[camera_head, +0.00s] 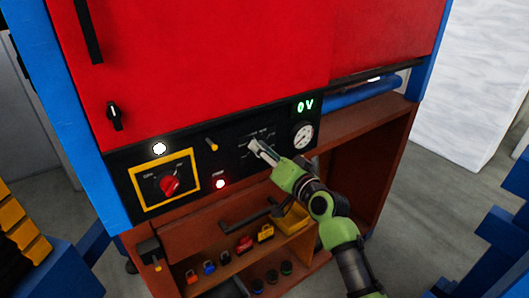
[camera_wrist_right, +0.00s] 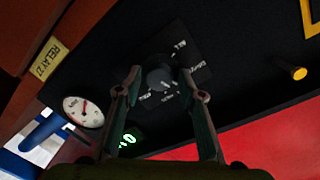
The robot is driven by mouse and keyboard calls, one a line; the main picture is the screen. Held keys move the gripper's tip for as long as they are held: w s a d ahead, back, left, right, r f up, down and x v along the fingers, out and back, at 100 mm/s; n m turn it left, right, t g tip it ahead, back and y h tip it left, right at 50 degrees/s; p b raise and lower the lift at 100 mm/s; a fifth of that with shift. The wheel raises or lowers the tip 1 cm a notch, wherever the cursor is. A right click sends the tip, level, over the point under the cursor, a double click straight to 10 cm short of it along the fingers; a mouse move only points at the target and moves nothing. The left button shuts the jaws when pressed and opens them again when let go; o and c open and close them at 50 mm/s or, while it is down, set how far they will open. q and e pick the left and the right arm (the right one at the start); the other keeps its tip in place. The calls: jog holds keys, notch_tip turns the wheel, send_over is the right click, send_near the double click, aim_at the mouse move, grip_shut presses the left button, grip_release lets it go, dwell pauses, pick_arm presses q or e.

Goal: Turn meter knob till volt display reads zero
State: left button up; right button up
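The volt display (camera_head: 305,105) glows green and reads 0V in the head view; in the wrist view it shows as small green characters (camera_wrist_right: 128,139). The meter knob (camera_wrist_right: 160,78) is a dark round knob on a plate with white lettering. My right gripper (camera_head: 258,149) reaches the black panel in the head view and largely hides the knob there. In the wrist view its two fingers (camera_wrist_right: 161,73) are spread apart, one on each side of the knob, with visible gaps. Whether the fingertips reach past the knob's face I cannot tell. My left gripper is not in view.
A round white gauge (camera_head: 303,135) is just right of my gripper. Shelves with padlocks (camera_head: 245,243) lie below.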

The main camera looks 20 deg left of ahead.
dwell(0.3)
jog(key=v, duration=1.2)
